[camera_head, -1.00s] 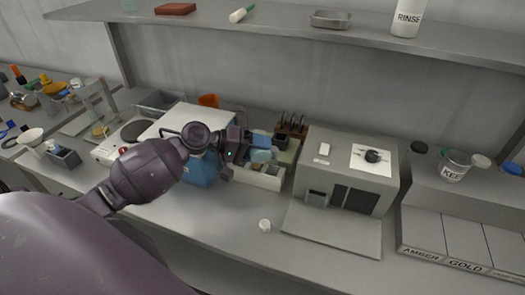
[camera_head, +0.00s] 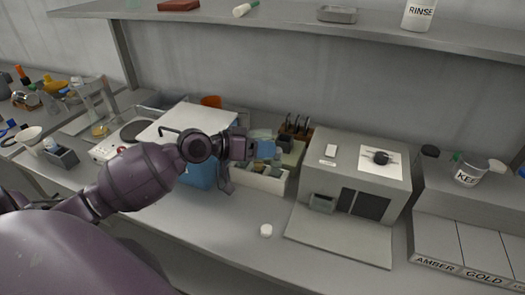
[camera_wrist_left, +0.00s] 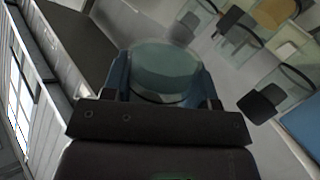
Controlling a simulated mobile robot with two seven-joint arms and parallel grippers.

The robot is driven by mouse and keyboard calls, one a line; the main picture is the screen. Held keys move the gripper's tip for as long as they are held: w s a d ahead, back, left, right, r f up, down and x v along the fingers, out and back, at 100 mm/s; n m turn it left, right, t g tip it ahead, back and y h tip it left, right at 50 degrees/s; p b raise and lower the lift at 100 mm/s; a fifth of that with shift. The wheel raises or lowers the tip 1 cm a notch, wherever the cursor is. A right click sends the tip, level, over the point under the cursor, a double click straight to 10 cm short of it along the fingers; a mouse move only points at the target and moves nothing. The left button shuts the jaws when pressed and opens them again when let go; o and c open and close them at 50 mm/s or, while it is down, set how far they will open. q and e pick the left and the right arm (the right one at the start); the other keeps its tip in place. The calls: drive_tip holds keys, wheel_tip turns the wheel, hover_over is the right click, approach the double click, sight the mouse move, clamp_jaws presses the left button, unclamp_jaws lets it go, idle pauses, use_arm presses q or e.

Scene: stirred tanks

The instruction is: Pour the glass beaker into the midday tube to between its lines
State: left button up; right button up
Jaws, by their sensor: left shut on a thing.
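My left gripper (camera_head: 264,150) is shut on the glass beaker, above the white bin on the bench. In the left wrist view the beaker (camera_wrist_left: 165,72) is a clear, greenish round glass between the blue finger pads of the gripper (camera_wrist_left: 165,90). In the head view only a pale bit of the beaker (camera_head: 261,134) shows behind the fingers. Its liquid level cannot be told. I cannot make out the midday tube or its lines. My right gripper is not in view.
A white bin (camera_head: 262,184) stands below the gripper, with a dark-slotted rack (camera_head: 297,127) behind it. A grey machine (camera_head: 350,185) is to the right. A small white cap (camera_head: 266,231) lies on the bench front. A blue box (camera_head: 199,174) stands left.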

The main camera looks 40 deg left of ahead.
use_arm(q)
drive_tip(key=shift+a+f+m, duration=0.1)
drive_tip(key=shift+f+m, duration=0.1)
drive_tip(key=shift+m, duration=0.2)
drive_tip(key=shift+w+a+r+m+t+y+b, duration=0.2)
drive_tip(key=shift+m+t, duration=0.1)
drive_tip(key=shift+m, duration=0.2)
drive_tip(key=shift+w+a+r+m+t+y+b, duration=0.1)
drive_tip(key=shift+r+m+t+y+b, duration=0.15)
drive_tip(key=shift+m, duration=0.25)
drive_tip(key=shift+w+a+r+m+t, duration=0.15)
drive_tip(key=shift+r+m+t, duration=0.1)
drive_tip(key=shift+r+m, duration=0.15)
drive_tip(key=shift+w+a+r+m+t, duration=0.1)
drive_tip(key=shift+r+m+t, duration=0.1)
drive_tip(key=shift+r+m, duration=0.2)
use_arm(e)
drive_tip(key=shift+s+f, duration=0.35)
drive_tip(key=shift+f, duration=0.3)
use_arm(q)
drive_tip(key=shift+f, duration=0.1)
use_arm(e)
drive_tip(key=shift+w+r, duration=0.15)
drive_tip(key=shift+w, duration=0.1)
